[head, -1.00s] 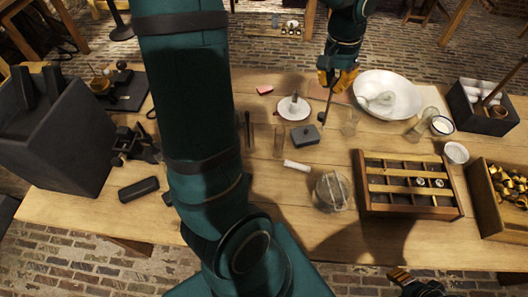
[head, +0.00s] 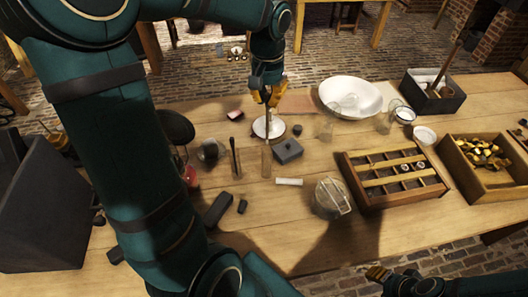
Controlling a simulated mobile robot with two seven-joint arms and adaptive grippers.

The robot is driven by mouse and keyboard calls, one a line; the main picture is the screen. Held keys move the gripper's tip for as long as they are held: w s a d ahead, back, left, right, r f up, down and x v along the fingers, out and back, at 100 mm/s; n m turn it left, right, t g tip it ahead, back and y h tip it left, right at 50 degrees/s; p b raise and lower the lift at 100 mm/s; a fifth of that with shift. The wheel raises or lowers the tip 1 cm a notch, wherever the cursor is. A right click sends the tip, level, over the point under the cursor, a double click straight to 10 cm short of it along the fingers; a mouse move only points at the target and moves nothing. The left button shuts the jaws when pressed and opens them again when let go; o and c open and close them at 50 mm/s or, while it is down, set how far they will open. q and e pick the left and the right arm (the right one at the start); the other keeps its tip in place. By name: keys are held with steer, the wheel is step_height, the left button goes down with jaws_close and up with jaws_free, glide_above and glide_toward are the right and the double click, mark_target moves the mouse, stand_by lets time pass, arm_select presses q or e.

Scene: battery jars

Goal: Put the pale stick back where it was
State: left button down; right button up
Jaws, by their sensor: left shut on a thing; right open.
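My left gripper (head: 267,92) is shut on a thin upright stick (head: 267,113), which hangs down over the white saucer (head: 275,135). The stick looks dark in the shade, so its true colour is hard to judge. I cannot tell whether its lower end touches the saucer. A narrow glass (head: 236,163) left of the saucer holds a dark stick (head: 232,144). Another narrow glass (head: 266,162) beside it looks empty. A short white stick (head: 289,181) lies on the table in front of the grey box. My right gripper (head: 377,274) is open and empty at the lower right edge.
A lidded grey box (head: 288,150) and a small dark ball (head: 297,130) stand right of the saucer. A glass jar (head: 331,197), a wooden divided tray (head: 376,202) and a white bowl (head: 340,88) lie further right. My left arm hides much of the table's left.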

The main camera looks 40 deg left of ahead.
mark_target(267, 143)
arm_select(q)
step_height(267, 143, down, 15)
steer(key=b, duration=0.2)
steer(key=shift+b, duration=0.3)
steer(key=shift+f, duration=0.15)
steer(key=c, duration=1.1)
jaws_free()
steer(key=shift+c, duration=0.2)
steer(key=shift+r, duration=0.35)
step_height(267, 143, up, 12)
steer(key=shift+f+p, duration=0.1)
steer(key=shift+p, duration=1.1)
